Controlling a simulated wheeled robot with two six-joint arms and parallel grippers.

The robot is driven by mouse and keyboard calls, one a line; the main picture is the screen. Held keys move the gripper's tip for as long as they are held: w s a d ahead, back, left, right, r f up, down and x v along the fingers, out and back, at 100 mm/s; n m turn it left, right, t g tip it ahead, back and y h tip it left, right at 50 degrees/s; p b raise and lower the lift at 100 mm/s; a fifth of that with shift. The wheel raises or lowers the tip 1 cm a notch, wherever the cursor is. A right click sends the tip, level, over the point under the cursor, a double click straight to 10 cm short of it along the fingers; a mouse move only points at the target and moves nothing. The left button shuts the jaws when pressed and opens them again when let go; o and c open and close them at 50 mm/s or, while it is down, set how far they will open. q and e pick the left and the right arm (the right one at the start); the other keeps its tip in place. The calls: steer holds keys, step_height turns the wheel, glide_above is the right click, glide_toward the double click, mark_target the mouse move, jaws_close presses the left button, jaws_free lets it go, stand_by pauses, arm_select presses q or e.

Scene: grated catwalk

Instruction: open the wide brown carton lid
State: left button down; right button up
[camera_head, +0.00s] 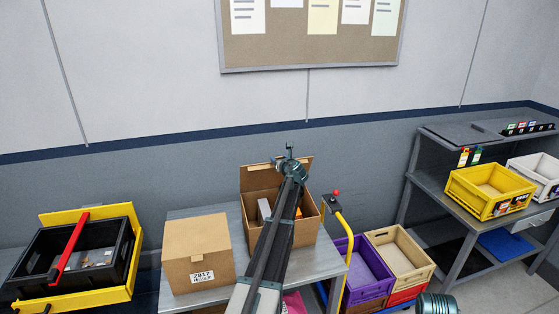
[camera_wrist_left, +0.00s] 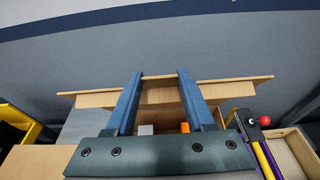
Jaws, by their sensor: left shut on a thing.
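The open brown carton (camera_head: 306,226) stands on a grey metal table, partly hidden behind my left arm. Its lid (camera_head: 259,178) is raised at the back and stands roughly upright. A grey-white item (camera_head: 264,210) and an orange item (camera_head: 298,213) show inside the carton. My left gripper (camera_head: 289,158) is at the lid's top edge, shut on it. In the left wrist view the lid (camera_wrist_left: 225,88) runs across between the two blue fingers (camera_wrist_left: 160,76).
A closed brown carton (camera_head: 197,252) stands to the left on the same table (camera_head: 190,212). A black crate (camera_head: 115,240) with a red handle is further left. A yellow post with a red knob (camera_head: 336,192) and purple crate (camera_head: 367,275) are close on the right.

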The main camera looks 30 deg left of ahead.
stand_by(0.5)
arm_select(q)
steer(key=shift+c, duration=1.2)
jaws_free()
steer(key=p+v, duration=0.3)
steer(key=v, duration=1)
steer(key=shift+s+d+p, duration=0.25)
steer(key=shift+d+p, duration=0.05)
steer(key=shift+p, duration=0.05)
steer(key=shift+r, duration=0.1)
